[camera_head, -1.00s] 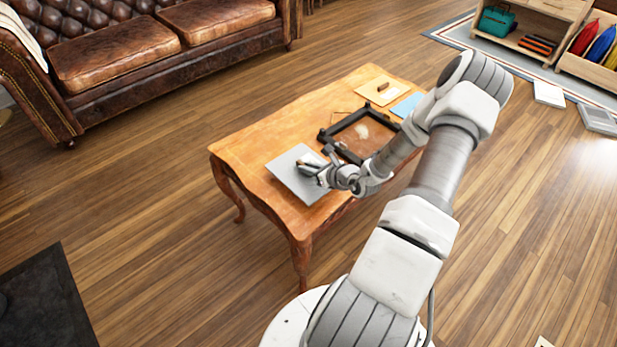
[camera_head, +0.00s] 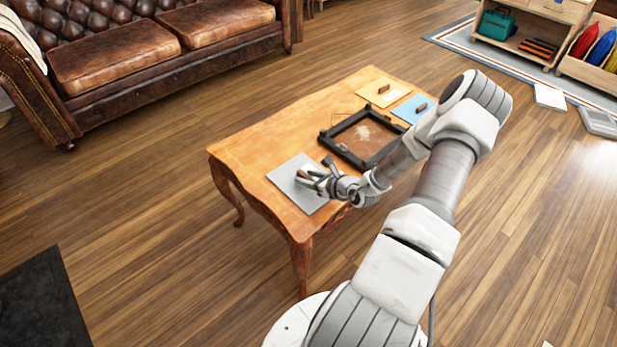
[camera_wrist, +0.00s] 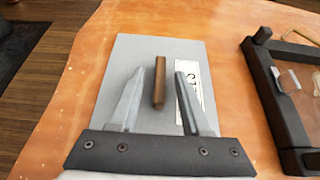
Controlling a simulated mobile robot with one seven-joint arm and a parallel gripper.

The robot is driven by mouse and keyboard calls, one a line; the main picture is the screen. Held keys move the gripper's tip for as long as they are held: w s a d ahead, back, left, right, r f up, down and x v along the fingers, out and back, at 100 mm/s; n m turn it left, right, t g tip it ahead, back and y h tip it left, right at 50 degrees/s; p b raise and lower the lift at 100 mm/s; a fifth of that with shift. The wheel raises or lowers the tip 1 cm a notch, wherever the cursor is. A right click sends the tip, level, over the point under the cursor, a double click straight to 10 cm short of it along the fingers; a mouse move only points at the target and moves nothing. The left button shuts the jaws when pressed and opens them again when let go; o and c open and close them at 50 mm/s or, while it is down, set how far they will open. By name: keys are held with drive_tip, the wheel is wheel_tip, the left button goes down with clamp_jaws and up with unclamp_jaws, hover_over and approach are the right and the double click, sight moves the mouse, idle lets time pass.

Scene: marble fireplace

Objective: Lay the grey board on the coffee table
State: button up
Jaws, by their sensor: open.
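The grey board (camera_head: 290,178) lies flat on the near left part of the wooden coffee table (camera_head: 248,152). In the wrist view the grey board (camera_wrist: 133,55) has a brown bar handle (camera_wrist: 159,80) standing on it and a white label with dark marks (camera_wrist: 190,88). My gripper (camera_head: 308,176) is over the board. In the wrist view the open fingers of my gripper (camera_wrist: 160,78) stand on either side of the handle, with gaps on both sides. The fingers hide part of the board's near side.
A dark square frame (camera_head: 342,151) lies on the table just right of the board. A cream board (camera_head: 370,94) and a blue board (camera_head: 408,115), both with handles, lie at the far end. A leather sofa (camera_head: 120,60) stands at the back left. Wooden floor surrounds the table.

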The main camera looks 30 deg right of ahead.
drive_tip(key=shift+r, duration=0.3)
drive_tip(key=p+v, duration=0.4)
drive_tip(key=v, duration=0.8)
drive_tip(key=shift+f, duration=0.2)
